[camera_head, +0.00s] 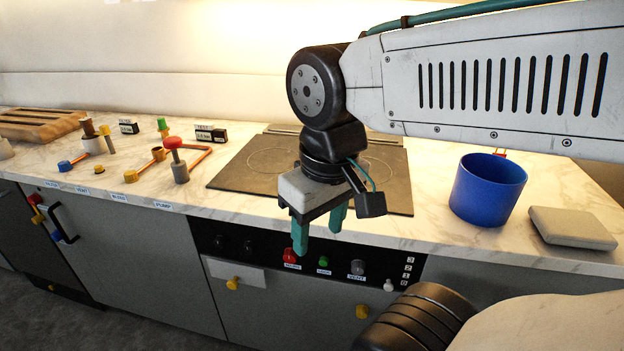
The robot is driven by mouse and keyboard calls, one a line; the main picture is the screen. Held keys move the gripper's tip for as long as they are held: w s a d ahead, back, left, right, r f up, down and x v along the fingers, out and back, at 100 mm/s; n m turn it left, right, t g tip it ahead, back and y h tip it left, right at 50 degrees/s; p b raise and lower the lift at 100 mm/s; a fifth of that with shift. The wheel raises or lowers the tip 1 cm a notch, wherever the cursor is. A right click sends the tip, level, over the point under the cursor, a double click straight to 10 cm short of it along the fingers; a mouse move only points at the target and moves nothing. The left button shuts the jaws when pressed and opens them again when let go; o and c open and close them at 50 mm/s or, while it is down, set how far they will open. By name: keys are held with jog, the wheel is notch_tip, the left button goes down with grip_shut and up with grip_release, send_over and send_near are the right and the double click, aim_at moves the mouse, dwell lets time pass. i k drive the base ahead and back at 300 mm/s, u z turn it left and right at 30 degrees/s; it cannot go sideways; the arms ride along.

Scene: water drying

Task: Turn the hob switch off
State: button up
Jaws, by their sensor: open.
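The dark hob (245,170) is set in the marble counter, partly hidden behind my gripper. The black control panel (270,250) below it carries a red knob (289,255), a green knob (323,261), a grey knob (357,267) and two black knobs (218,241). At its right, a small white knob (388,285) sits near the lowest mark of a 3-2-1-0 scale. I cannot tell which control is the hob switch; the labels are too small. My gripper (319,229) is open and empty, fingers pointing down in front of the counter edge, left fingertip overlapping the view just above the red knob.
A blue pot (488,187) and a grey slab (572,228) stand on the counter at right. Valves and coloured pipes (175,160) fill the left counter, with a wooden board (40,123) beyond. Yellow-knobbed drawer fronts (232,283) lie below the panel.

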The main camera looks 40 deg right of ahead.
aim_at(290, 256)
jog(key=z, duration=2.05)
jog(key=k, duration=0.35)
jog(key=u, duration=0.9)
